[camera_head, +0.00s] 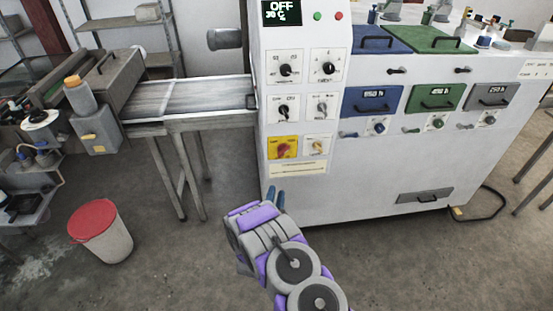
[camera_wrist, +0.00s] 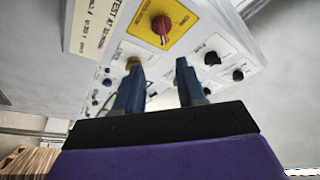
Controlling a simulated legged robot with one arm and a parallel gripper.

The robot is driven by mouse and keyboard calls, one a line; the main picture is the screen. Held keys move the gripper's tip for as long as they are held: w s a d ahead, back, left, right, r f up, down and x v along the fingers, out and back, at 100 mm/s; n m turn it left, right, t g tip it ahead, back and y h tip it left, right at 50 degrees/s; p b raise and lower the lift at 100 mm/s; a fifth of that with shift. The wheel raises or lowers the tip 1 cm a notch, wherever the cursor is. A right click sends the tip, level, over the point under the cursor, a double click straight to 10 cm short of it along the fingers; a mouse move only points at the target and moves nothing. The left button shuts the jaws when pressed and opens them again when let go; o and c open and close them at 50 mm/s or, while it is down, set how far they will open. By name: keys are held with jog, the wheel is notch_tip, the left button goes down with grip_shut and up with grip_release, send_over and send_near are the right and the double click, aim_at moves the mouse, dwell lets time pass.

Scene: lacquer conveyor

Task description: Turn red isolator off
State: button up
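The red isolator (camera_head: 284,148) is a red rotary knob on a yellow plate (camera_head: 275,155), low on the white machine's control panel. In the wrist view the red knob (camera_wrist: 162,27) shows at the upper middle, beyond the fingertips and apart from them. My gripper (camera_head: 275,197) is just below the panel in the head view. Its two blue fingers (camera_wrist: 158,85) are spread with a gap between them and hold nothing.
Several other knobs sit above and beside the isolator, including a small yellowish one (camera_head: 317,146). A conveyor (camera_head: 190,100) joins the machine at left. A red-lidded bin (camera_head: 100,232) stands on the floor at left. The floor before the machine is clear.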

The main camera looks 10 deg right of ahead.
aim_at(283, 151)
jog(key=shift+t, duration=0.3)
jog(key=b+x, duration=0.4)
jog(key=x, duration=1.3)
jog(key=shift+f, duration=0.15)
grip_shut()
